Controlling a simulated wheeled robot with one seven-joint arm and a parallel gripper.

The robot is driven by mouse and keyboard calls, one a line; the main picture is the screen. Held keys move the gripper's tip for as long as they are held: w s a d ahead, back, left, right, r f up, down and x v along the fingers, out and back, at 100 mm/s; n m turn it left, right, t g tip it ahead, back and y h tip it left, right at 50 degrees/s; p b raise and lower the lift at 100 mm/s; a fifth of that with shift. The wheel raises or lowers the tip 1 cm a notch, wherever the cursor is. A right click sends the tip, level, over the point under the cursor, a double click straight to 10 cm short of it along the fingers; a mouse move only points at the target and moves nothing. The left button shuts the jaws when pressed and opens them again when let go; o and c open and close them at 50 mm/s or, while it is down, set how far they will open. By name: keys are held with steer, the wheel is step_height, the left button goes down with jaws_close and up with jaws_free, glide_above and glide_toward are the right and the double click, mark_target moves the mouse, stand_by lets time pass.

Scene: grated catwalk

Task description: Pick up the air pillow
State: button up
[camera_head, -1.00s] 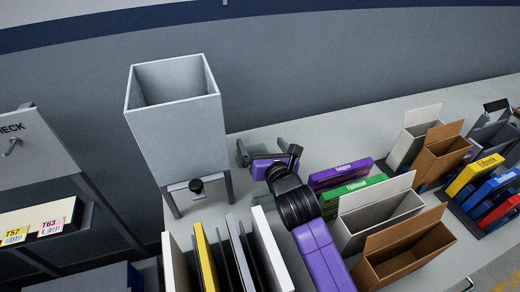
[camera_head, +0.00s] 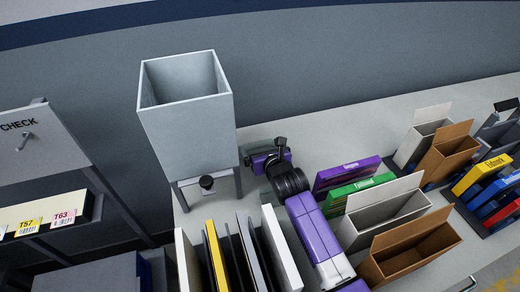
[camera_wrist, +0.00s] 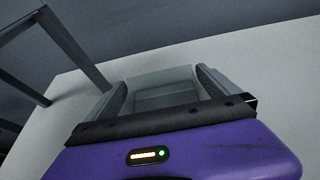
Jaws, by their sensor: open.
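A pale, see-through flat piece, which looks like the air pillow (camera_wrist: 165,88), lies on the light worktop in the wrist view. It shows between my two grey fingers. My gripper (camera_wrist: 165,95) is open, with one finger on each side of it. I cannot tell whether either finger touches it. In the head view my gripper (camera_head: 264,152) is low over the worktop, just right of the grey hopper's legs.
The grey hopper (camera_head: 187,125) stands on legs close left of my gripper; a leg shows in the wrist view (camera_wrist: 68,50). Upright panels (camera_head: 283,250) stand in front. Purple and green packs (camera_head: 345,175) and open boxes (camera_head: 385,222) stand right. The worktop behind is clear.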

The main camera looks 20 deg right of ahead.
steer(key=shift+x, duration=1.1)
steer(key=c, duration=0.9)
